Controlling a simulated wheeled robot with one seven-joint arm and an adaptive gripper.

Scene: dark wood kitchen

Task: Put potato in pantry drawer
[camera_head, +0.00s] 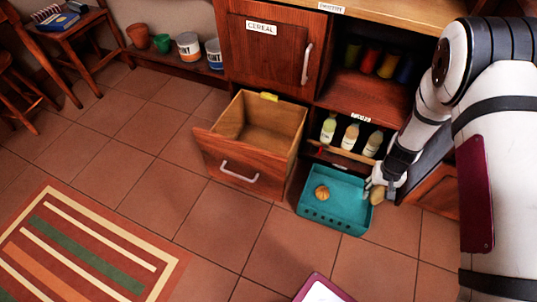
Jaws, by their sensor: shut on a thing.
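My gripper (373,186) is at the right edge of the teal basket. It is shut on a tan, oval potato (377,196), which shows just below the fingers. The fingers partly hide the potato's top. The wooden drawer (232,167) stands pulled out to the left of the basket, below the cabinet door. Its inside looks empty, and a yellow tag sits at its back edge.
The teal basket (336,216) on the floor holds a round orange-brown item (321,192). Bottles (350,136) stand on a low shelf behind it. The cereal cabinet door (268,52) is shut. A striped rug (90,250) lies at lower left. Tiled floor before the drawer is clear.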

